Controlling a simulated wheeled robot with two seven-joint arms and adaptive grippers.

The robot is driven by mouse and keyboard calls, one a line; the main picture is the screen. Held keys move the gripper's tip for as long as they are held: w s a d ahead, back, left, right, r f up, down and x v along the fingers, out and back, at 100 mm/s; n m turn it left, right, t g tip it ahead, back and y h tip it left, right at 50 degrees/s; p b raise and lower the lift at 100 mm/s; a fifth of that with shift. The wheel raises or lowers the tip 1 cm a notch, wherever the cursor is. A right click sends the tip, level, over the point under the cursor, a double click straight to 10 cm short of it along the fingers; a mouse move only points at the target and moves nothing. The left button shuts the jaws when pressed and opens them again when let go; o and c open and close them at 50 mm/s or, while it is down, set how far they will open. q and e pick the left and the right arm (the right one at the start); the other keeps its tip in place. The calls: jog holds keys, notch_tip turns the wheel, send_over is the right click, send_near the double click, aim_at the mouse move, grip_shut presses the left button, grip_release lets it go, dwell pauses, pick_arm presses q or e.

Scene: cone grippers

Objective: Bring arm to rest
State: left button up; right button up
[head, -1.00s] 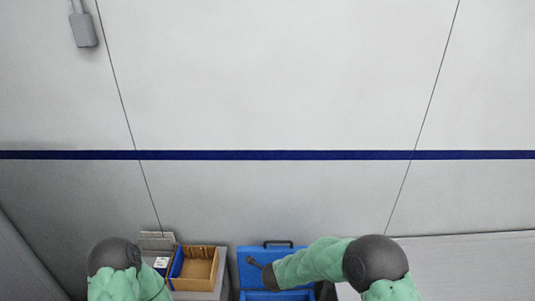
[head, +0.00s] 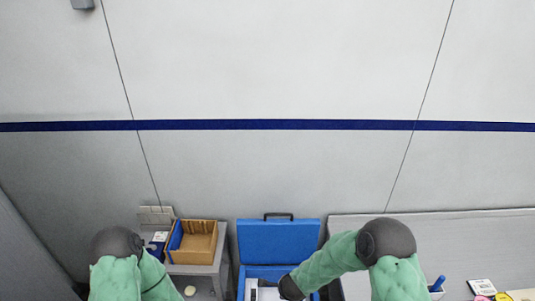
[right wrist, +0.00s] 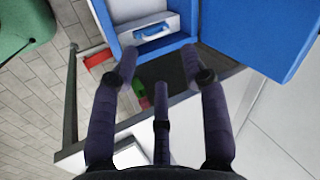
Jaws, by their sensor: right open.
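My right arm (head: 335,262) in its green sleeve reaches left and down over the blue case (head: 278,240) in the head view. Its dark wrist end is at the bottom edge, in front of the case, and the fingers there cannot be made out. In the right wrist view my right gripper (right wrist: 158,72) has its dark fingers spread, with nothing between them. The open blue case (right wrist: 190,42) lies beyond the fingertips, with a pale handled item (right wrist: 155,27) in it. My left arm (head: 118,272) hangs at the lower left; its gripper is out of view.
A cardboard box (head: 198,242) with a blue side stands on a grey stand left of the case. A pale surface (head: 450,250) at right holds small items and a blue-handled thing (head: 438,284). In the wrist view, red (right wrist: 98,58) and green (right wrist: 141,92) items lie near the fingers.

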pick_arm(q)
notch_tip(320, 180, down, 20)
jog(key=b, duration=1.8)
jog(key=shift+r, duration=0.25)
pick_arm(e)
jog(key=s+d+f+n+g+y, duration=0.1)
jog(key=s+f+n, duration=0.4)
jog(key=s+f, duration=0.6)
jog(key=s+d+f+n+g+y, duration=0.1)
jog(key=s+f+n, duration=0.4)
jog(key=s+f, duration=0.7)
notch_tip(320, 180, down, 4)
jog(key=g+y, duration=0.1)
jog(key=g, duration=0.1)
jog(key=shift+s+d+n+g+y, duration=0.25)
jog(key=shift+d+n+g+y, duration=0.05)
jog(key=shift+d+n+g, duration=0.1)
jog(key=shift+a, duration=0.1)
